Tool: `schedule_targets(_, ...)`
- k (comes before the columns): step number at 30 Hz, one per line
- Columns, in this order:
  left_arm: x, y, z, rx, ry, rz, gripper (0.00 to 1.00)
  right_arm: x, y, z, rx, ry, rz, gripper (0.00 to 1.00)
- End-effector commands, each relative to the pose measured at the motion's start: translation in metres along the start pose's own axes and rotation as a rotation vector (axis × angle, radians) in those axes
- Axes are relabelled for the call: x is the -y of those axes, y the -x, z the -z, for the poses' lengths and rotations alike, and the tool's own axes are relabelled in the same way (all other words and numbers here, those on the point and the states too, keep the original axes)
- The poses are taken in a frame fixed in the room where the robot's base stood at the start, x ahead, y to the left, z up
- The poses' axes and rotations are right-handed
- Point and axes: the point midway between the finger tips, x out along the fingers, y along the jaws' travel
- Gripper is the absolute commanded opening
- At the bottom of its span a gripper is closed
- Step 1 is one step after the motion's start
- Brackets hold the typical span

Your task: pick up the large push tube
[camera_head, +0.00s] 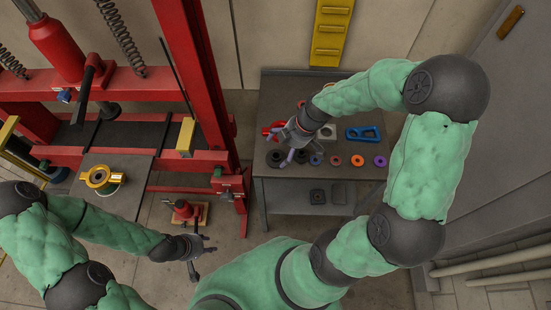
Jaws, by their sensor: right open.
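Several short round tubes or rings stand in a row along the front of the grey table (330,185). They include a dark one (275,158), a blue one (315,160), an orange-red one (335,160), an orange one (357,160) and a purple one (379,161). I cannot tell for sure which is the large push tube. My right gripper (275,145) is open over the table's left end, close to the dark tube and partly in front of a red part. My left gripper (203,263) hangs low over the floor, its fingers spread and empty.
A red press frame (205,90) stands left of the table. Its grey plate (125,160) bears a yellow ring-shaped part (103,179). A red jack (183,210) stands on the floor. A blue block (363,133) lies on the table. A grey cabinet (490,90) is at right.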

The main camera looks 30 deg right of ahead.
Motion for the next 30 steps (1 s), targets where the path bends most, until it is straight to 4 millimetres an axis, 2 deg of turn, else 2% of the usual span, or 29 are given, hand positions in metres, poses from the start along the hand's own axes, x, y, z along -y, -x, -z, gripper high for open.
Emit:
schedule_targets(4,0.001,-0.002,0.0,0.0,0.0,0.0,0.4,0.001,-0.011,0.001,0.0,0.001,0.002,0.97)
schedule_targets(12,0.004,-0.01,0.001,0.0,0.0,0.0,0.4,0.003,-0.047,0.004,0.0,0.0,0.002,0.97)
schedule_targets(22,0.004,-0.011,0.001,0.0,0.0,0.0,0.4,0.002,-0.053,0.005,0.0,0.0,-0.001,0.97)
schedule_targets(23,0.004,-0.011,0.001,-0.001,0.0,0.0,0.4,0.002,-0.053,0.005,0.0,0.0,-0.001,0.94)
schedule_targets(30,0.004,-0.011,0.001,-0.001,0.0,0.0,0.4,0.002,-0.053,0.005,0.0,0.0,-0.001,0.26)
